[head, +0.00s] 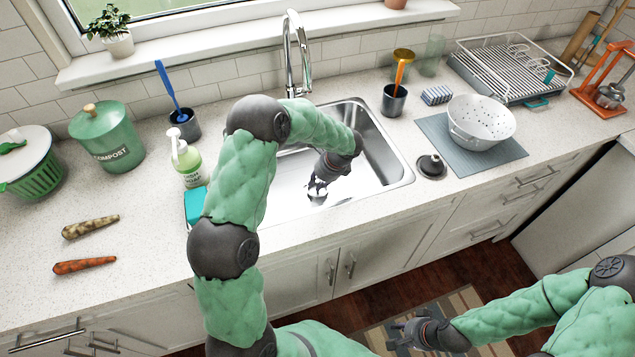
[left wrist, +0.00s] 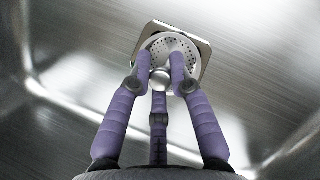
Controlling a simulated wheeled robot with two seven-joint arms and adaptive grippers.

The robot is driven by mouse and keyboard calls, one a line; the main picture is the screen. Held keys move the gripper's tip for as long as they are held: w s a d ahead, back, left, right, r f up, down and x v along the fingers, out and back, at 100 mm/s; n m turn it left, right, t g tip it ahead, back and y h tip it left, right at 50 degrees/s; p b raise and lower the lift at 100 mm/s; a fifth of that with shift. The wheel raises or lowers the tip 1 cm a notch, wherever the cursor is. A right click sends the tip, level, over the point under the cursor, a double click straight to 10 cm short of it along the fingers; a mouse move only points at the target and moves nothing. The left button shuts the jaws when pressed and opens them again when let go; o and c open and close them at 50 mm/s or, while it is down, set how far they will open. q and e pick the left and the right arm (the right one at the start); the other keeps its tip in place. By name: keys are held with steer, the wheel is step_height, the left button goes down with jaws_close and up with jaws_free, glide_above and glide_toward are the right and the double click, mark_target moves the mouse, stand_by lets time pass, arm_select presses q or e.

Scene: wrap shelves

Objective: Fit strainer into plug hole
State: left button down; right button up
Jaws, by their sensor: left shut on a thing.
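My left gripper (head: 317,190) is down in the steel sink (head: 378,150). In the left wrist view its purple fingers (left wrist: 162,70) close on the small knob of the strainer (left wrist: 186,48), a round pale metal disc with many small holes. A square metal plate (left wrist: 204,52) around the plug hole shows behind the strainer. The disc covers the hole itself, and I cannot tell whether it is seated or slightly above. In the head view the strainer is mostly hidden by the gripper. My right gripper (head: 394,337) is empty, fingers apart, low in front of the cabinets.
The tap (head: 290,50) stands behind the sink. A soap bottle (head: 184,158) and teal sponge (head: 195,204) are left of it. The sink floor around the strainer is clear.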

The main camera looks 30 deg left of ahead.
arm_select(q)
steer(key=shift+f, duration=0.15)
steer(key=c, duration=1.1)
jaws_free()
steer(key=p+v, duration=0.4)
steer(key=v, duration=0.8)
